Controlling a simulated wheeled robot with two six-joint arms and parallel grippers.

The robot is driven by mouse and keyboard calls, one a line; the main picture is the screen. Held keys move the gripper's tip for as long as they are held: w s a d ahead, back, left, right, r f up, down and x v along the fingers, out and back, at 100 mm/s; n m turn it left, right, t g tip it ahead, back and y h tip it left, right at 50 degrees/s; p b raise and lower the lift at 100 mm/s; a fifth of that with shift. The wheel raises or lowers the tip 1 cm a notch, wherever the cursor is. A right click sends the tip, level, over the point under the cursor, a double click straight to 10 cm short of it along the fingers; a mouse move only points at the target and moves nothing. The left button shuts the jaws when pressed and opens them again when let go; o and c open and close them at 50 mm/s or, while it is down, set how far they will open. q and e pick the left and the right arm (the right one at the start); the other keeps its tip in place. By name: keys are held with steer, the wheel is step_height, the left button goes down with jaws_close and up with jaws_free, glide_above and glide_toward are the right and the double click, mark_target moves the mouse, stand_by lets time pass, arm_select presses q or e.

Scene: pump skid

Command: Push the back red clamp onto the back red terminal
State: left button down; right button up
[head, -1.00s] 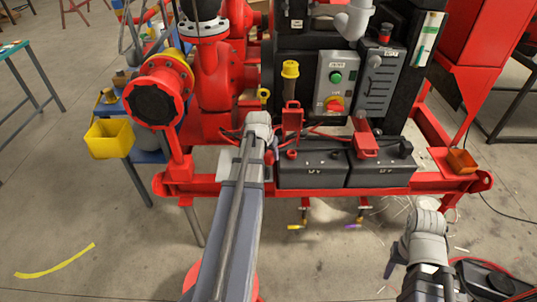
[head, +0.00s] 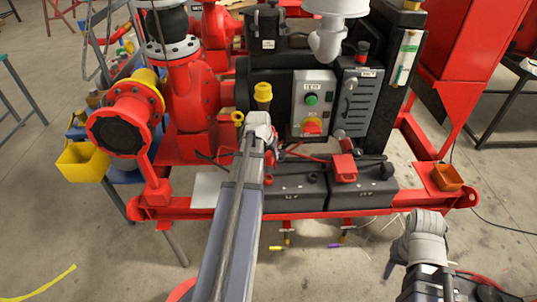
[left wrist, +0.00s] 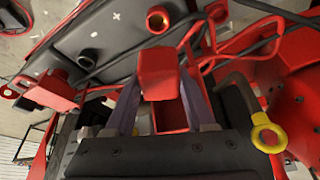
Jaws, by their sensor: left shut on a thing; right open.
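My left gripper (head: 265,138) is above the left part of the left battery (head: 297,190). In the left wrist view, its fingers (left wrist: 163,108) are shut on the red clamp (left wrist: 158,75), whose block shows between them with a red loop behind. In the head view the clamp is largely hidden by my arm. A small red piece (head: 270,158), perhaps the terminal, shows just right of the arm. My right gripper (head: 422,240) is open and empty at lower right.
Another red clamp (head: 343,167) sits on the right battery (head: 362,187). A control box (head: 312,105) stands behind. A yellow ring handle (left wrist: 266,135) and red cables are near the left gripper.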

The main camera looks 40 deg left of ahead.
mark_target(268, 164)
arm_select(q)
steer(key=shift+s, duration=0.3)
steer(key=shift+w+f+b, duration=0.15)
steer(key=shift+f+b, duration=0.5)
steer(key=shift+b, duration=0.05)
steer(key=shift+f+b, duration=2)
steer(key=shift+f+b, duration=1.75)
steer(key=shift+b, duration=0.05)
steer(key=shift+c, duration=0.9)
jaws_free()
steer(key=shift+r, duration=0.15)
